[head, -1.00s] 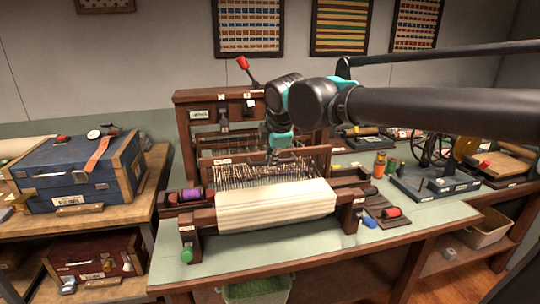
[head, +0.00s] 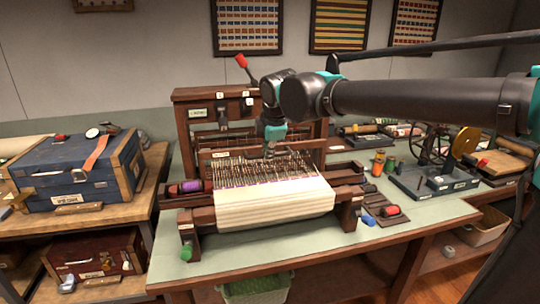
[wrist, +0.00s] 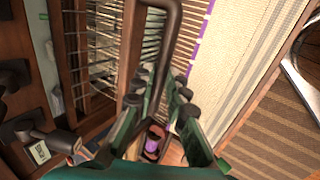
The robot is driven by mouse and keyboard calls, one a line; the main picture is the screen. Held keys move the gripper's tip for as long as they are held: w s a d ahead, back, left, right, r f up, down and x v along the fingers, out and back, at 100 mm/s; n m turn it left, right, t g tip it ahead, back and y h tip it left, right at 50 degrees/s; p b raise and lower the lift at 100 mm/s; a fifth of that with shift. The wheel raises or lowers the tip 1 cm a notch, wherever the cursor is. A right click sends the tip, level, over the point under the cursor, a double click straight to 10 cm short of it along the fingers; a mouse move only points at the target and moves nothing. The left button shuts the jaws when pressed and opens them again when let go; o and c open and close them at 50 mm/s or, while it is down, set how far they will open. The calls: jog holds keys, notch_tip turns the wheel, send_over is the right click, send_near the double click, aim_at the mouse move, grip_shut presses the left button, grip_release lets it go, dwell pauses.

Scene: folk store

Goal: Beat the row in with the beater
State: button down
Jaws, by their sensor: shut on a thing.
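The loom (head: 187,140) stands on the table, with a cream cloth (head: 275,208) rolled over its front bar. The wooden beater (head: 238,153) is an upright frame behind a band of bare warp threads (head: 262,171). A purple weft row (head: 306,178) lies across by the cloth's back edge and shows as a purple strip in the wrist view (wrist: 206,28). My gripper (head: 275,142) is at the beater's top. In the wrist view, my gripper (wrist: 158,98) is shut on the beater's dark bent handle (wrist: 167,45). The exact finger contact is partly hidden.
A purple spool (head: 191,187) lies on the loom's left side. A red spool (head: 390,210) lies at the right. A lever with a red knob (head: 241,61) rises behind. A blue chest (head: 70,180) stands left, and a winder (head: 435,180) right.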

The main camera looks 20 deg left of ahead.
jog(key=shift+w+a, duration=0.55)
jog(key=shift+w, duration=0.35)
jog(key=shift+w+a, duration=0.55)
jog(key=shift+w, duration=0.3)
jog(key=shift+w+a, duration=0.55)
jog(key=shift+w, duration=0.35)
jog(key=c, duration=1.1)
grip_release()
jog(key=shift+r, duration=0.1)
jog(key=v, duration=0.8)
